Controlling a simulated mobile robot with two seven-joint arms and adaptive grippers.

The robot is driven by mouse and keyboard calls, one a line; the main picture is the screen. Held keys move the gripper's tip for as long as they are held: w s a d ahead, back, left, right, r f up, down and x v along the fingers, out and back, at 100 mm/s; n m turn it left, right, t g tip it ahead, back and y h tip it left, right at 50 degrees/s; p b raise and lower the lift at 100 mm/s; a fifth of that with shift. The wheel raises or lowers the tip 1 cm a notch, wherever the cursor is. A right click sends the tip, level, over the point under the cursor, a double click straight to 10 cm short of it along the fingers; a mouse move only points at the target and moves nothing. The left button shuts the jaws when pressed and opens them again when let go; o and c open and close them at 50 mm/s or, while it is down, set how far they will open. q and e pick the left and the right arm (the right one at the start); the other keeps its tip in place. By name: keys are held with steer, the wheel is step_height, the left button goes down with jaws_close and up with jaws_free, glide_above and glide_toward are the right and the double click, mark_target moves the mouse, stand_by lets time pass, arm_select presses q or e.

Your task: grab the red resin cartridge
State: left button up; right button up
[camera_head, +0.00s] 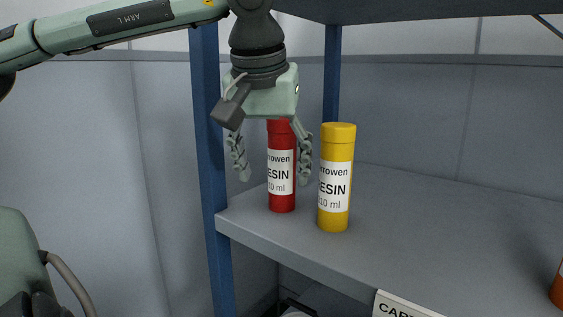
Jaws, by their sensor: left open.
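The red resin cartridge (281,199) stands upright on a grey shelf (420,228), near its left end. It has a white label, and its top is partly hidden by my left gripper. My left gripper (271,174) points down from above with its fingers open. In the picture, one finger hangs left of the red cartridge and the other at its right, between it and the yellow cartridge. I cannot tell whether either finger touches it. My right gripper cannot be made out.
A yellow cartridge (336,217) stands upright just right of the red one, close to my left gripper's right finger. A blue post (208,130) rises at the shelf's left end. An orange item (559,288) is cut off at the right edge. The shelf's middle is clear.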

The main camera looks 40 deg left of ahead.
mark_target(282, 169)
arm_select(q)
steer(key=w, duration=0.1)
steer(key=w+a, duration=0.1)
steer(key=shift+w+a, duration=0.3)
steer(key=shift+w, duration=0.05)
steer(key=w+a+f, duration=0.2)
steer(key=w, duration=0.1)
steer(key=shift+f+p, duration=0.15)
steer(key=shift+p, duration=0.15)
steer(key=shift+w+a+f, duration=0.15)
steer(key=shift+f, duration=0.1)
steer(key=shift+c, duration=1.4)
steer(key=c, duration=1.2)
jaws_close()
arm_select(e)
steer(key=shift+s+d+f, duration=0.1)
steer(key=shift+s+f, duration=0.1)
steer(key=shift+f, duration=1)
